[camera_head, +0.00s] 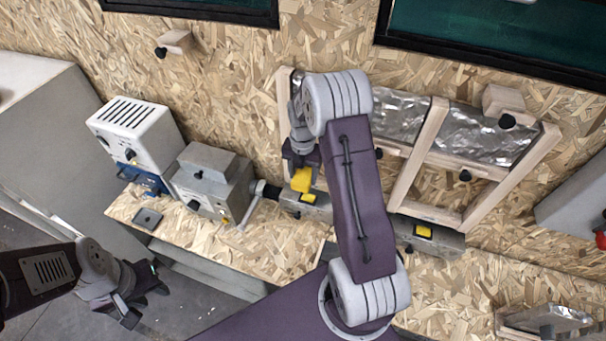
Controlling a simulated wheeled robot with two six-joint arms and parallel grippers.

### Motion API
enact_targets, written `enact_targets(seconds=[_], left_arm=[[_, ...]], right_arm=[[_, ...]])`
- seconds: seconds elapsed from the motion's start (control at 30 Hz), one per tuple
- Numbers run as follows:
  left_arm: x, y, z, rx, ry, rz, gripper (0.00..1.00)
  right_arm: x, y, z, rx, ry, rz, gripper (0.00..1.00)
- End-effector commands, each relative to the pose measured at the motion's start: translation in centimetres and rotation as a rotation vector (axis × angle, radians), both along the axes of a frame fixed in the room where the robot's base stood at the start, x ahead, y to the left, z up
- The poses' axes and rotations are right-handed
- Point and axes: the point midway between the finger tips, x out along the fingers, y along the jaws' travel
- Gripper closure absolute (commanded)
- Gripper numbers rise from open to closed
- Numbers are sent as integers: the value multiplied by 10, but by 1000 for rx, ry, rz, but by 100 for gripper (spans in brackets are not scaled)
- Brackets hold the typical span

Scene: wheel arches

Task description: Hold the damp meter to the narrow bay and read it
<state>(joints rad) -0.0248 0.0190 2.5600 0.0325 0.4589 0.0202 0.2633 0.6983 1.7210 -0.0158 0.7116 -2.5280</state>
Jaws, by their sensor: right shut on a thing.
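My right gripper (302,163) reaches down in front of the wooden wall frame and is shut on a small yellow block, which looks like the damp meter (301,180). The meter's face and reading cannot be made out. The wooden frame (419,150) has bays with silver foil in their upper parts. My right arm hides much of its left part, so I cannot tell which bay is the narrow one or whether the meter touches anything. My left gripper (146,302) is open and empty at the lower left, over the floor and clear of the bench.
A chipboard bench (215,238) runs below the frame. On it stand a grey box (208,182) with a tap-like handle and a white vented unit (135,125). A long grey bar (447,240) with yellow patches lies along the frame's foot. A foil-topped tray (545,320) lies lower right.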

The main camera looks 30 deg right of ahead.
Motion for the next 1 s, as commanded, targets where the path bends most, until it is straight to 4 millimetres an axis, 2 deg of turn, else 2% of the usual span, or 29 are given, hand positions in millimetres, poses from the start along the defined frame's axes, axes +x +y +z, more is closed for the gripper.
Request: enact_targets(seconds=[1.0], left_arm=[[0,0,5,0,0,0,64]], right_arm=[[5,-5,1,-1,-2,0,78]])
